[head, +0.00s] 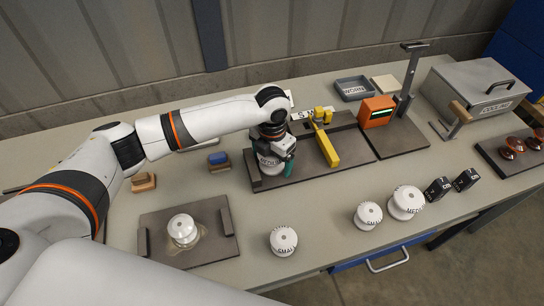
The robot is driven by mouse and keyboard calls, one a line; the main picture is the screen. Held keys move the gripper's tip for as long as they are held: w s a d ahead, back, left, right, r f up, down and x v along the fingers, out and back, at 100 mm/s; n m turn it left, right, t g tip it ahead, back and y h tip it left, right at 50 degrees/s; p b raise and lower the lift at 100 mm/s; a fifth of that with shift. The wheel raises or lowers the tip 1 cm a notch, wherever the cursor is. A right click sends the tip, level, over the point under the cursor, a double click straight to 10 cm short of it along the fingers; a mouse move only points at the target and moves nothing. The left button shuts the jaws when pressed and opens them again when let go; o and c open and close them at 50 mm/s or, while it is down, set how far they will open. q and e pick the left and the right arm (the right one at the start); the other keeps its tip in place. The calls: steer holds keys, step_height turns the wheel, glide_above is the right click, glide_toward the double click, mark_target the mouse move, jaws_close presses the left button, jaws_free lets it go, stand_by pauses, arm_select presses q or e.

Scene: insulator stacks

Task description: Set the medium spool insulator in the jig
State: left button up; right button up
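A white spool insulator (268,164) with dark lettering, hard to read, stands at the left end of the dark jig plate (300,173), beside its end block. My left gripper (277,154) points down over this spool, with a green fingertip at its right side. The gripper hides the spool's top, and I cannot tell whether the fingers are closed on it. A yellow clamp arm (326,146) lies across the jig to the right. Another white spool (406,202), apparently labelled medium, stands at the right front of the table. My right gripper is not in view.
Two small spools (283,241) (368,215) stand near the front edge. A glossy white insulator (183,230) sits on a dark plate at left. Black blocks (438,189), an orange box (377,112), a grey tray (353,88) and a metal case (478,86) occupy the right side.

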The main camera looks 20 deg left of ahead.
arm_select(q)
step_height(320, 180, up, 12)
steer(key=shift+f+b, duration=0.25)
steer(key=shift+b, duration=0.65)
steer(key=shift+r, duration=0.4)
